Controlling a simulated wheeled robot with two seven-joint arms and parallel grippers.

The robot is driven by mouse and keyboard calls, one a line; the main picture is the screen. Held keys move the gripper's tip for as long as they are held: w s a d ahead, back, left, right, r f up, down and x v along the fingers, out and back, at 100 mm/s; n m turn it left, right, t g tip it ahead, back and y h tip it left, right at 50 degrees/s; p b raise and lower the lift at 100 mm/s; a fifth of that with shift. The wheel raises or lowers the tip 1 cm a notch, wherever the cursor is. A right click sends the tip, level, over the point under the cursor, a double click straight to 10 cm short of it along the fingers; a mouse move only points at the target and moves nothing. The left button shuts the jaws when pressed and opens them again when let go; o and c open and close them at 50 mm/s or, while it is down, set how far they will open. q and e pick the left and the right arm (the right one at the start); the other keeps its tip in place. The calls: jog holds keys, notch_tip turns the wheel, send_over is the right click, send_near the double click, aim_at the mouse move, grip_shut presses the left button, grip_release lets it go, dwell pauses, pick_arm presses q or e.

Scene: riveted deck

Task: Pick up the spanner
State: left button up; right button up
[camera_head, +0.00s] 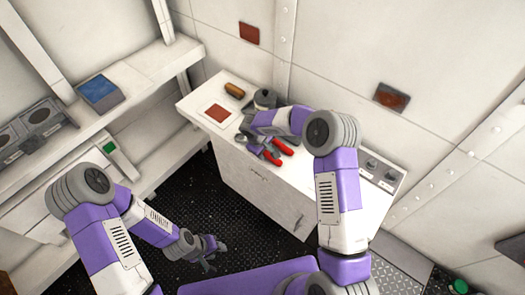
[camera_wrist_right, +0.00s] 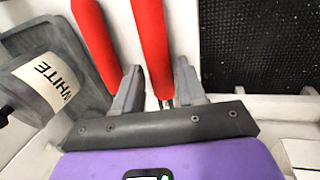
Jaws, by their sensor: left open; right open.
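A tool with two red handles (camera_head: 273,152) lies on the white cabinet top. Its head is hidden, so I cannot tell whether it is the spanner; no other spanner shows clearly. In the right wrist view one red handle (camera_wrist_right: 152,40) runs between the fingers of my right gripper (camera_wrist_right: 158,75), which is open. The other red handle (camera_wrist_right: 93,38) lies outside the left finger. In the head view my right gripper (camera_head: 250,142) is over the tool, partly hidden by its own wrist. My left gripper (camera_head: 211,251) is open and empty, low over the dark floor.
A can labelled WHITE (camera_wrist_right: 45,88) is left of the right gripper. A brown roll (camera_head: 234,91) and a pale panel with a red square (camera_head: 207,107) lie on the cabinet top (camera_head: 190,103). A knobbed panel (camera_head: 379,173) is at its right end. Shelves stand left.

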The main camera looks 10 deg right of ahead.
jog(key=shift+c, duration=0.5)
grip_shut()
notch_tip(320, 180, up, 10)
jog(key=shift+c, duration=1.2)
grip_release()
grip_shut()
jog(key=shift+s+f, duration=0.1)
